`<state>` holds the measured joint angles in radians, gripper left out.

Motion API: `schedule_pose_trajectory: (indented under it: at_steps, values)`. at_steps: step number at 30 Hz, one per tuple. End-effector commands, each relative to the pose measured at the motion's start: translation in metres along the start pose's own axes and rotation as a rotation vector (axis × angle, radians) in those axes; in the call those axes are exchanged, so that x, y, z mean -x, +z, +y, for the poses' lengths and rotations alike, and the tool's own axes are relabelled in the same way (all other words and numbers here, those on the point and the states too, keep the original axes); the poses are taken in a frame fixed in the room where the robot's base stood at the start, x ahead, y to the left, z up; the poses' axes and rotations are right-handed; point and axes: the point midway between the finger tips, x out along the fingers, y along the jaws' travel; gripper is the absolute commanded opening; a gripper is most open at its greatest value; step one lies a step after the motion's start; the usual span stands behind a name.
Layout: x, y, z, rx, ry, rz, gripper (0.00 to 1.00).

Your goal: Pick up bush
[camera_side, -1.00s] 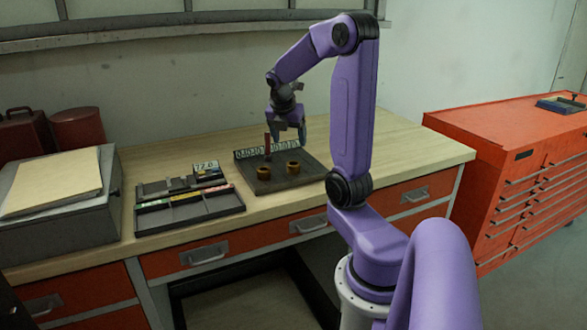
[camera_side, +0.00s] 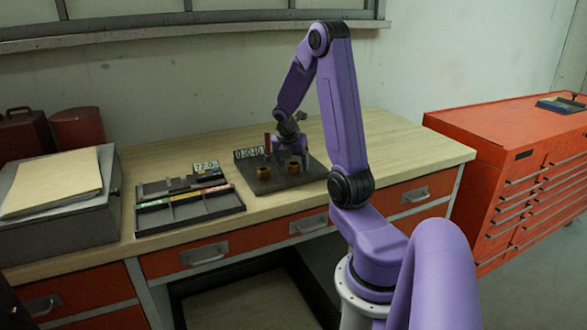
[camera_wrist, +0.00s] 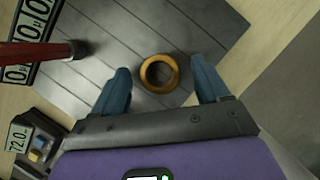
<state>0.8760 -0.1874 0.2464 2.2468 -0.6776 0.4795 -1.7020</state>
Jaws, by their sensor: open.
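Two brass-coloured bushes stand on the dark plate (camera_side: 315,172) in the side view, one on the left (camera_side: 263,173) and one on the right (camera_side: 293,167). My gripper (camera_side: 287,158) is low over the plate, just behind the right bush. In the wrist view one ring-shaped bush (camera_wrist: 174,81) shows its open top between the two blue fingers of my gripper (camera_wrist: 160,82). The fingers are apart, with a gap on each side of the bush. I cannot tell the fingertips' exact height over it. The other bush does not show in the wrist view.
A red post (camera_wrist: 35,52) stands on the plate left of the fingers, beside a numbered panel (camera_side: 247,153). A small box with a display (camera_side: 206,167) and a dark divided tray (camera_side: 190,209) lie farther left. The bench (camera_side: 420,145) is clear at right.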

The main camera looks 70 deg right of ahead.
Motion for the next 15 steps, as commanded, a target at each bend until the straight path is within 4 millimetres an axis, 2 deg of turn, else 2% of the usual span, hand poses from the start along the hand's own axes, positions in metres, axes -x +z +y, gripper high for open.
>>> schedule_pose_trajectory:
  at_steps: [5, 11, 12, 15]
  values:
    - [0.0001, 0.0002, 0.0, 0.0, 0.0, 0.0, 0.75]
    - [0.0003, 0.0002, 0.0001, 0.0, 0.0, -0.001, 0.13]
    - [0.0003, 0.0001, 0.0001, 0.0, 0.0, -0.001, 0.06]
    - [0.0006, 0.0005, 0.0004, 0.0, 0.001, -0.002, 0.06]
